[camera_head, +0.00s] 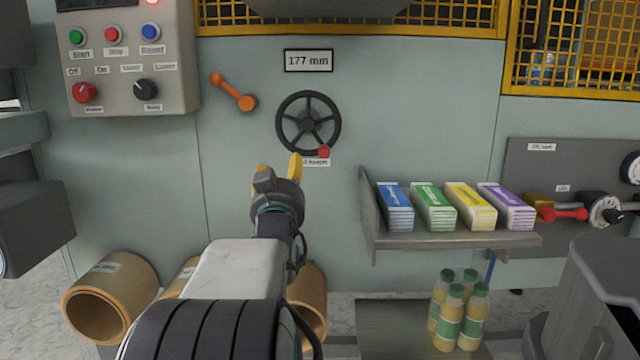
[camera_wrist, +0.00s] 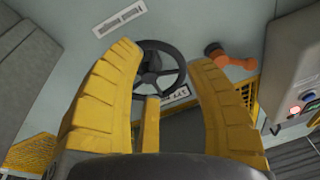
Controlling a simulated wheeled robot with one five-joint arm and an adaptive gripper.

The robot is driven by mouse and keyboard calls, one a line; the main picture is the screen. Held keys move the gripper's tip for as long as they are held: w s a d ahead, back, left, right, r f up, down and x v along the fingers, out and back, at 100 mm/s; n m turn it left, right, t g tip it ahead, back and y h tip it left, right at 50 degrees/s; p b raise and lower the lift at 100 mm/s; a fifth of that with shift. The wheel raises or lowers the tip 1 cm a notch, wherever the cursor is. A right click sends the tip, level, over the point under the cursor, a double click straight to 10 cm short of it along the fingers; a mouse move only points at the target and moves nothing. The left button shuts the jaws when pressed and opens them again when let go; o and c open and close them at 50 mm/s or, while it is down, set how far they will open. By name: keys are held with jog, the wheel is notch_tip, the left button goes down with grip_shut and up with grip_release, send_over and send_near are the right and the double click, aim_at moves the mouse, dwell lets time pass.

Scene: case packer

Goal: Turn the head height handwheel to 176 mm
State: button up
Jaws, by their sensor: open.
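The head height handwheel (camera_head: 308,123) is a black spoked wheel on the pale green panel, with a red knob (camera_head: 323,151) at its lower right rim. The display (camera_head: 308,60) above it reads 177 mm. A label under the wheel is partly covered by the knob. My gripper (camera_head: 279,172) has yellow fingers and is below and left of the wheel, apart from it in the head view. In the wrist view my gripper (camera_wrist: 152,85) is open and empty, and the wheel (camera_wrist: 160,68) shows between and beyond its fingers. The red knob is not visible there.
An orange lever (camera_head: 233,92) is left of the wheel. A control box (camera_head: 130,55) with buttons and knobs is at upper left. A shelf (camera_head: 450,241) with several coloured cartons is at right. Brown rolls (camera_head: 110,292) lie below. The panel around the wheel is mostly clear.

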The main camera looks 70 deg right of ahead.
aim_at(324, 156)
jog(key=s+d+h+b, duration=0.1)
jog(key=s, duration=0.1)
jog(key=s+d+m+g+h+b, duration=0.1)
jog(key=s, duration=0.1)
jog(key=s+d+m+g+h+b, duration=0.1)
jog(key=s, duration=0.1)
jog(key=shift+s+f, duration=0.1)
jog(key=shift+s, duration=0.25)
jog(key=shift+b+x, duration=1.65)
jog(key=shift+x, duration=1.9)
jog(key=shift+o, duration=0.4)
grip_shut()
